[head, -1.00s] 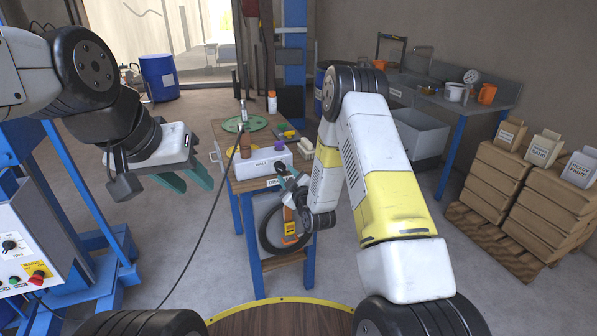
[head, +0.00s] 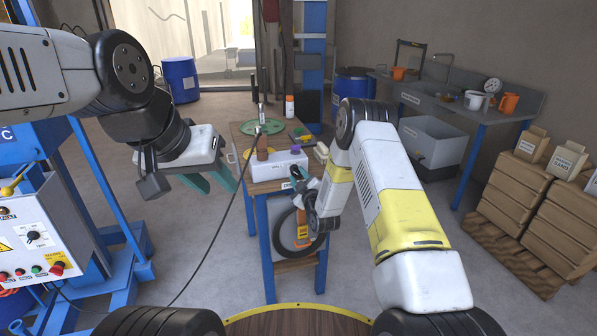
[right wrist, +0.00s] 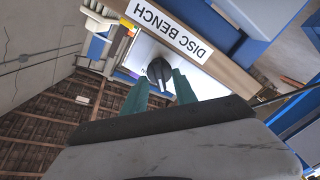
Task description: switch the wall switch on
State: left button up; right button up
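A dark rotary switch knob (right wrist: 158,72) sits on a white plate below the "DISC BENCH" label in the right wrist view. No switch on the walls themselves can be made out. My right gripper (right wrist: 160,80) is open, with its two green fingers on either side of the knob; whether they touch it cannot be told. In the head view my right gripper (head: 304,180) is at the bench's front right, and its fingers are partly hidden. My left gripper (head: 208,183) is open and empty, left of the bench.
The disc bench (head: 250,187) carries a green disc (head: 262,127), a white box (head: 277,165) and bottles. A control cabinet (head: 32,235) stands at the left. A black cable hangs across the front left of the bench.

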grip_shut()
jog(key=shift+m, duration=0.3)
jog(key=m, duration=0.4)
jog(key=shift+d, duration=0.1)
jog(key=m, duration=0.4)
jog(key=shift+d+m, duration=0.1)
jog(key=shift+m, duration=0.3)
jog(key=m, duration=0.3)
jog(key=shift+w+d+m, duration=0.1)
jog(key=shift+m, duration=0.3)
jog(key=m, duration=0.4)
jog(key=shift+f+m, duration=0.1)
jog(key=shift+m, duration=0.2)
